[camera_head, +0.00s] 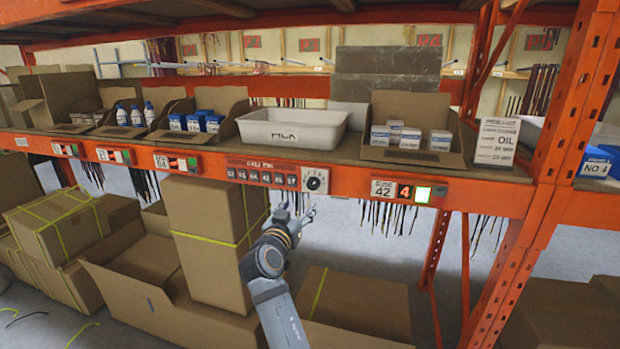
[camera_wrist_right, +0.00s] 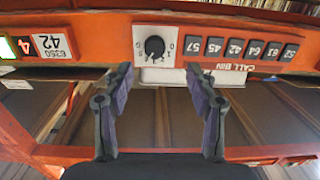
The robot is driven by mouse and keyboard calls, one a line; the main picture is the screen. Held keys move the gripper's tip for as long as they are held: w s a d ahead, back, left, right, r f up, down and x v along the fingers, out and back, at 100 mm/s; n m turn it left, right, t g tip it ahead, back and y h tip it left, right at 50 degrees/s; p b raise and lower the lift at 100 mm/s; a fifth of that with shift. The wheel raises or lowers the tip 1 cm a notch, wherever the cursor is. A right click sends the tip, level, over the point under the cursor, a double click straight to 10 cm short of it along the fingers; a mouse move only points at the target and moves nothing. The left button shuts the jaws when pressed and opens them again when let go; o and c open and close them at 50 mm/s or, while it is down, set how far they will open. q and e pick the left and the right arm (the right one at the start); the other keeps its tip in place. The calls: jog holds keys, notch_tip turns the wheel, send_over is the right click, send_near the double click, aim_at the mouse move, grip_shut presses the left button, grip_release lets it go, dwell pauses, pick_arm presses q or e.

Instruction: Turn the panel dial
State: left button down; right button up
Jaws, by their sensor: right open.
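The panel dial is a small dark round knob (camera_head: 315,183) on a white plate, set in the orange shelf beam. It also shows upside down in the right wrist view as a black knob (camera_wrist_right: 155,47) with marks around it. My right gripper (camera_head: 297,210) is just below and left of the dial in the head view. In the right wrist view its two fingers (camera_wrist_right: 160,85) are spread apart, with the dial ahead between them and nothing held. The fingers are not touching the knob. My left gripper is not in view.
A white bin (camera_head: 292,128) and open cartons (camera_head: 415,135) stand on the shelf above. A tall box (camera_head: 215,240) stands below left.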

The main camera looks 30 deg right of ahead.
aim_at(312, 185)
jog(key=shift+h, duration=0.3)
jog(key=p+x, duration=0.1)
jog(key=x, duration=0.2)
jog(key=r+p+x, duration=0.1)
jog(key=p+x, duration=0.1)
jog(key=x, duration=0.1)
jog(key=p+x, duration=0.1)
jog(key=x, duration=0.2)
jog(key=shift+d+r+p, duration=0.3)
jog(key=shift+d+p, duration=0.1)
jog(key=shift+d, duration=0.1)
jog(key=shift+w+d+f+m, duration=0.15)
jog(key=shift+w+d+m, duration=0.1)
jog(key=shift+d+m, duration=0.05)
jog(key=shift+c, duration=0.3)
jog(key=c, duration=1.1)
